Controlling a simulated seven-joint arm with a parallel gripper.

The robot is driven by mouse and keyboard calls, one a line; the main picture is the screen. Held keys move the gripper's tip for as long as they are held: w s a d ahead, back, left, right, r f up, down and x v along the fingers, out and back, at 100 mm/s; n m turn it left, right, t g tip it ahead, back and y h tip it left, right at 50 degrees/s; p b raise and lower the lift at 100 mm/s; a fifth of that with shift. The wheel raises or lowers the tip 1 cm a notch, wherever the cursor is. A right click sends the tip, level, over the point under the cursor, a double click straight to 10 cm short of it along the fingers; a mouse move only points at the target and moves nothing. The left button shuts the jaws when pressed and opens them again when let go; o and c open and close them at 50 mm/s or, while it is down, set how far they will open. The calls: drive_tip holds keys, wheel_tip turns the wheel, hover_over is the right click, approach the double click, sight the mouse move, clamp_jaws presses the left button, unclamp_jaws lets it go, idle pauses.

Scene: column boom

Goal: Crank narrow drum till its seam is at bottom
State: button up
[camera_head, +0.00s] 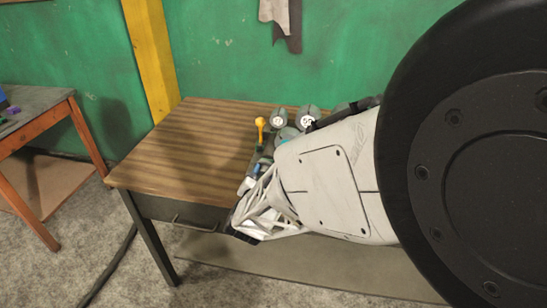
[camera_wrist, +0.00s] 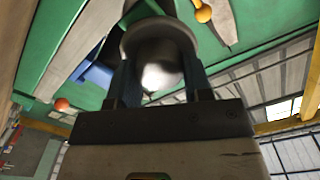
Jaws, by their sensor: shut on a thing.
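On the table stands a device with several grey-green drums. One small drum (camera_head: 279,117) and a wider-looking drum (camera_head: 308,117) show pale round ends; which one is the narrow drum I cannot tell for sure. No seam can be made out. A yellow knob on a short arm (camera_head: 261,123) stands up at the device's left. My gripper (camera_wrist: 160,72) is shut on a grey, round-ended piece (camera_wrist: 158,42), probably a crank handle, which sits between the two fingers in the wrist view. In the head view my white arm hides much of the device and the grip.
The striped wooden table top (camera_head: 185,145) is clear to the left of the device. A green wall (camera_head: 215,50) with a yellow post (camera_head: 150,55) stands behind. Another table (camera_head: 35,115) is at far left. The wrist view also shows an orange ball (camera_wrist: 61,104) and a yellow ball (camera_wrist: 203,13).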

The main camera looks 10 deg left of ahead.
drive_tip(key=shift+d+f+m, duration=0.1)
drive_tip(key=shift+f+m, duration=0.05)
drive_tip(key=shift+m, duration=3.55)
drive_tip(key=o, duration=0.9)
drive_tip(key=shift+s, duration=0.1)
drive_tip(key=shift+s, duration=3.8)
